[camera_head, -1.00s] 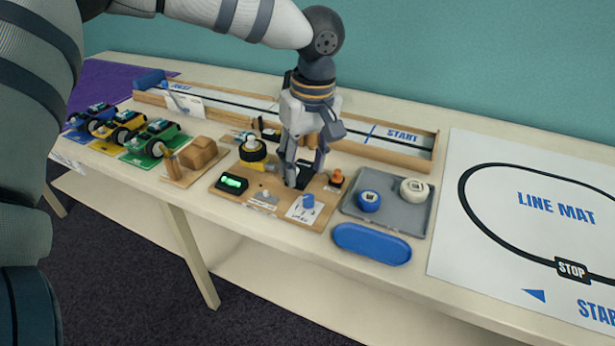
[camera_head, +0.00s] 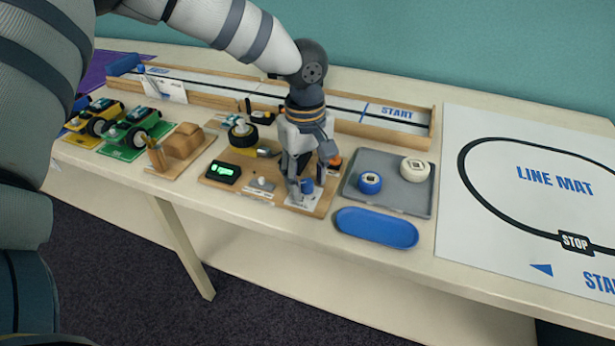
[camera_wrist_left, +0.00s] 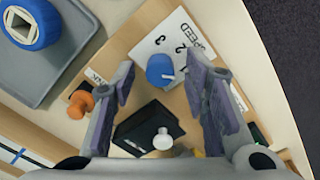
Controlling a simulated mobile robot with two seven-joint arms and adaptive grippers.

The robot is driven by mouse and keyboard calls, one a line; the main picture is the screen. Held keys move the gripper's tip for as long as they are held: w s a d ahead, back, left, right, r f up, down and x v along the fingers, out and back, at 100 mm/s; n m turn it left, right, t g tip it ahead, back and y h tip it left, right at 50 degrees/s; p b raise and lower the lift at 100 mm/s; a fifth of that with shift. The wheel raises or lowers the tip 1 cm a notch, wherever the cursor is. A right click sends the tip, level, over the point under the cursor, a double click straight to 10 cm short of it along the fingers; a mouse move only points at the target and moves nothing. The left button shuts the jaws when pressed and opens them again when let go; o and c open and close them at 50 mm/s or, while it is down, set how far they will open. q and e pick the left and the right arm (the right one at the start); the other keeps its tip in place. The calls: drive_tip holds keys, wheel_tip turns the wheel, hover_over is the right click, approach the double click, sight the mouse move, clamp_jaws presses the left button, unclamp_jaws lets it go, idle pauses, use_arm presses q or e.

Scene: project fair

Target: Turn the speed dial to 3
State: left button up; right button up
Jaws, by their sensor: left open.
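The blue speed dial (camera_head: 307,186) sits on a white card on the wooden board (camera_head: 222,185). In the left wrist view the dial (camera_wrist_left: 160,69) shows a small white mark on its lower right side. The white card (camera_wrist_left: 168,45) beside it carries the word SPEED and the figures 2 and 3. My left gripper (camera_head: 301,190) is over the board, at the dial. In the wrist view the fingers of this gripper (camera_wrist_left: 158,80) are spread, with the dial between and slightly beyond the tips. I cannot tell how far above the card the tips are. My right gripper is out of view.
An orange knob (camera_wrist_left: 80,102) and a black switch block with a white knob (camera_wrist_left: 162,139) are close to the fingers. A green-lit display (camera_head: 222,172) is on the board's left. A grey tray (camera_head: 408,205) and a blue tray (camera_head: 376,228) lie to the right.

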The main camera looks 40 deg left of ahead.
use_arm(q)
drive_tip(key=shift+c, duration=0.2)
clamp_jaws()
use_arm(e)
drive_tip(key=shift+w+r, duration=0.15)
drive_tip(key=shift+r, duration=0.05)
use_arm(q)
drive_tip(key=n+p, duration=0.1)
drive_tip(key=n, duration=0.2)
drive_tip(key=shift+r, duration=0.15)
drive_tip(key=n+p, duration=0.1)
drive_tip(key=n, duration=0.4)
drive_tip(key=shift+s+n+p, duration=0.1)
drive_tip(key=shift+n+p, duration=0.2)
drive_tip(key=shift+n, duration=0.1)
drive_tip(key=n+p, duration=0.1)
drive_tip(key=n, duration=0.9)
drive_tip(key=shift+d+f+n, duration=0.1)
drive_tip(key=shift+f+n, duration=0.1)
drive_tip(key=shift+n, duration=0.2)
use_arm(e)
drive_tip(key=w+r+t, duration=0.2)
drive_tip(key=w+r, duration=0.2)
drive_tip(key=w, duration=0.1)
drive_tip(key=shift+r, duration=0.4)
use_arm(q)
drive_tip(key=shift+p, duration=0.3)
